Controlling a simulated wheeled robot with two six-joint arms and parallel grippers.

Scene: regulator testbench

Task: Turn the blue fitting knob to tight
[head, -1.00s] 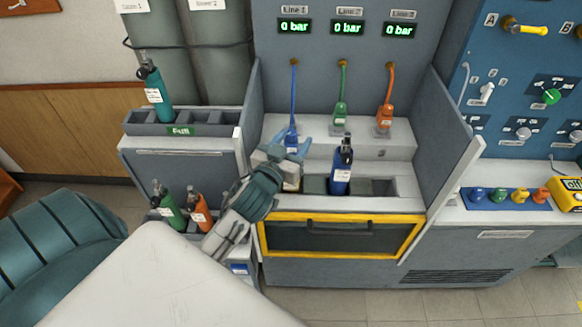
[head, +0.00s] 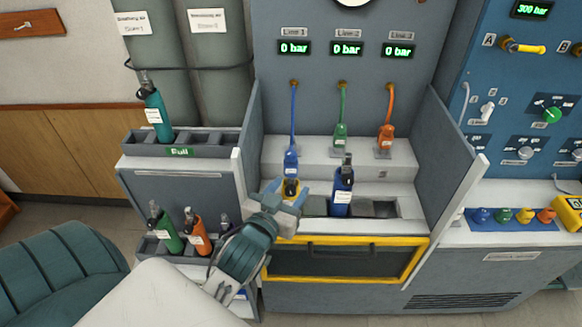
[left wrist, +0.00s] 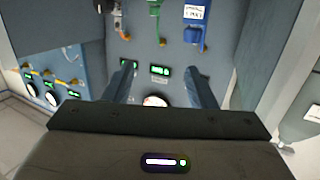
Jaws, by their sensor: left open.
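A blue fitting (head: 290,160) hangs on a blue hose under the Line 1 display, at the left of the testbench. A small yellow and dark part (head: 291,187) shows just below it, between my left fingers; I cannot tell whether this is its knob. My left gripper (head: 285,191) is open, below and in front of the fitting, and appears empty. In the left wrist view, its two fingers (left wrist: 161,85) are spread apart, with the blue fitting (left wrist: 195,13) beyond them near the top edge. My right gripper is not in view.
A dark blue bottle (head: 342,190) stands in the bench trough just right of my left gripper. Green (head: 341,135) and orange (head: 386,138) fittings hang to the right. The Line 1 display (head: 295,48) reads 0 bar. Bench side walls flank the work area.

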